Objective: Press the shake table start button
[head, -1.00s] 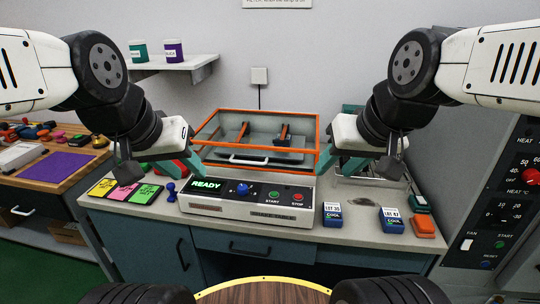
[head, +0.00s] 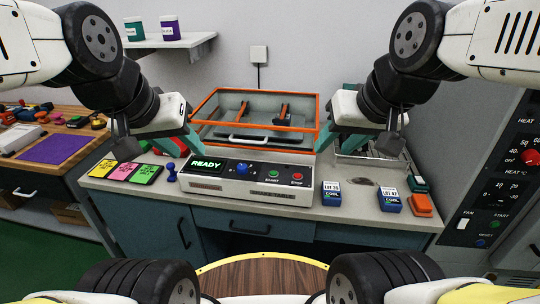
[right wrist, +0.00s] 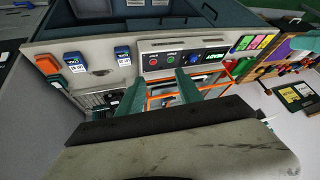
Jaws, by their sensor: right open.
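The shake table (head: 255,103) is an open tray with an orange frame on the bench. Its pale control box (head: 225,188) stands in front with a lit green READY display (head: 207,163). The green START button (head: 273,174) is right of a blue knob (head: 242,168) and left of the red STOP button (head: 297,177). In the right wrist view the START button (right wrist: 171,60) also shows. My right gripper (right wrist: 160,92) is open and empty, behind the box's right end. My left gripper (head: 192,143) hangs behind the box's left end; its jaw gap is unclear. Neither gripper visibly touches a button.
Pink, yellow and green cards (head: 122,172) lie left of the box, beside a blue peg-like piece (head: 171,172). A control panel (head: 495,185) stands at far right.

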